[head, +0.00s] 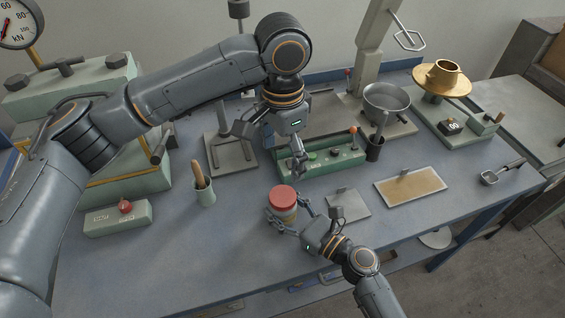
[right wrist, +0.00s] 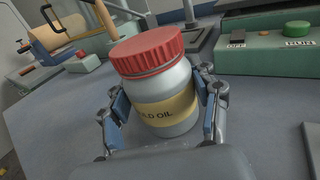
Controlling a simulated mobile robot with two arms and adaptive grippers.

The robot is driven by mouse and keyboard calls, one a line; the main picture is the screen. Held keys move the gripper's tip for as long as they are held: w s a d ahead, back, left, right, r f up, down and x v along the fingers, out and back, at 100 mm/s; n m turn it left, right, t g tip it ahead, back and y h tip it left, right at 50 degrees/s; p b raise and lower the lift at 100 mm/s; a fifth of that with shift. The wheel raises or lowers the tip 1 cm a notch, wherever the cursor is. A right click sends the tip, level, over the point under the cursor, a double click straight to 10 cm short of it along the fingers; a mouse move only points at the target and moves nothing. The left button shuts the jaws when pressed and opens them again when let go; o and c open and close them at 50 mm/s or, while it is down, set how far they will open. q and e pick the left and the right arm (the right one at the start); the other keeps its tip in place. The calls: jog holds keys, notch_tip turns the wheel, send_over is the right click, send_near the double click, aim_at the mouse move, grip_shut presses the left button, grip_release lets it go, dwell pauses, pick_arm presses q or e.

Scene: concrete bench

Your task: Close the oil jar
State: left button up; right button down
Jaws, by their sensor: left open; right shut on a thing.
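The oil jar (head: 285,212) stands on the bench in the head view, a pale jar with a tan label. Whether the lid is screwed tight I cannot tell. My right gripper (head: 286,222) is shut around the jar's body, with a finger on each side (right wrist: 158,115). My left gripper (head: 269,146) is open and empty, above and behind the jar, apart from the lid.
A green control box (head: 318,161) with buttons stands behind the jar. A cup (head: 205,194) with a wooden-handled tool is to the left. A grey plate (head: 348,204) and a tan-topped tray (head: 410,186) lie to the right.

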jog(key=shift+c, duration=1.2)
grip_release()
jog(key=shift+d, duration=0.1)
jog(key=v, duration=1.2)
